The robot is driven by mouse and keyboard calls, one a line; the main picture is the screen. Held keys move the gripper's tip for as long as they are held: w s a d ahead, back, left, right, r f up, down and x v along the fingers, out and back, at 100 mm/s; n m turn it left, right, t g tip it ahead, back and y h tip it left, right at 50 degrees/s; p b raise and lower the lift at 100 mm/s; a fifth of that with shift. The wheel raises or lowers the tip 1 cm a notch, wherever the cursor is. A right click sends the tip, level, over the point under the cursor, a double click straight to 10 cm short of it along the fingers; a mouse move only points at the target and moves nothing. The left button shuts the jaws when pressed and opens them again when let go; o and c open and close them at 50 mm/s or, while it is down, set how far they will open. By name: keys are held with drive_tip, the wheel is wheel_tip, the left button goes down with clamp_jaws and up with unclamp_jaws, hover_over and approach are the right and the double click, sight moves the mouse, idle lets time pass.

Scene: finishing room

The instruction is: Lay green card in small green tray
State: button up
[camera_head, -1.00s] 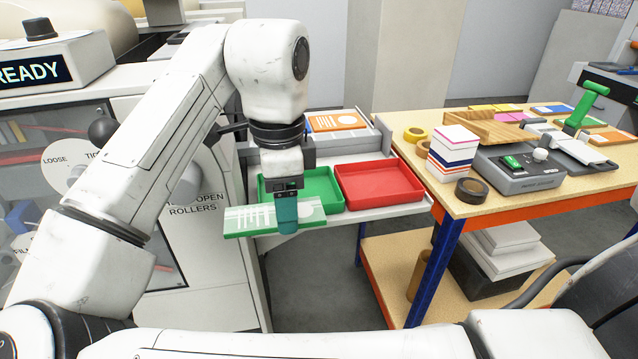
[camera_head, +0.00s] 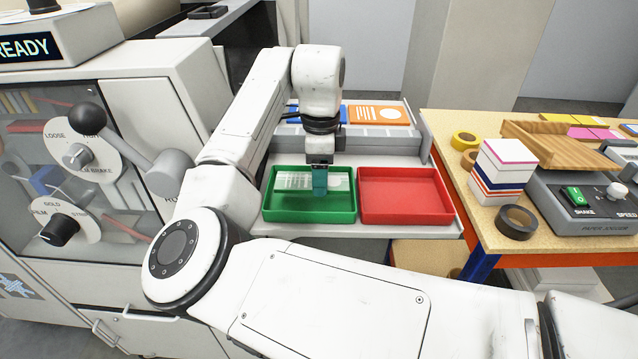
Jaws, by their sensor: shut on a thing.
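The small green tray (camera_head: 310,217) stands on a pale shelf, left of a red tray. The green card (camera_head: 296,181), with pale print on its face, shows over the inside of the green tray. My gripper (camera_head: 320,190) points down over the tray and is shut on the card near its right end. The gripper hides part of the card and of the tray's back right. I cannot tell whether the card touches the tray floor.
The red tray (camera_head: 404,196) is empty and close beside the green one. An orange card (camera_head: 379,114) and a blue one lie behind. A wooden bench (camera_head: 480,232) at the right holds tape rolls, a card stack (camera_head: 500,170) and a paper jogger (camera_head: 600,205).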

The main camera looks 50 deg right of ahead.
drive_tip(key=shift+w+d+f, duration=0.2)
drive_tip(key=shift+w+f, duration=0.15)
drive_tip(key=shift+f, duration=0.2)
drive_tip(key=shift+f+p, duration=0.3)
drive_tip(key=shift+f, duration=1.25)
drive_tip(key=o, duration=1)
drive_tip(key=shift+f, duration=0.1)
wheel_tip(320, 180, up, 12)
drive_tip(key=shift+r+b, duration=0.15)
drive_tip(key=shift+b, duration=0.25)
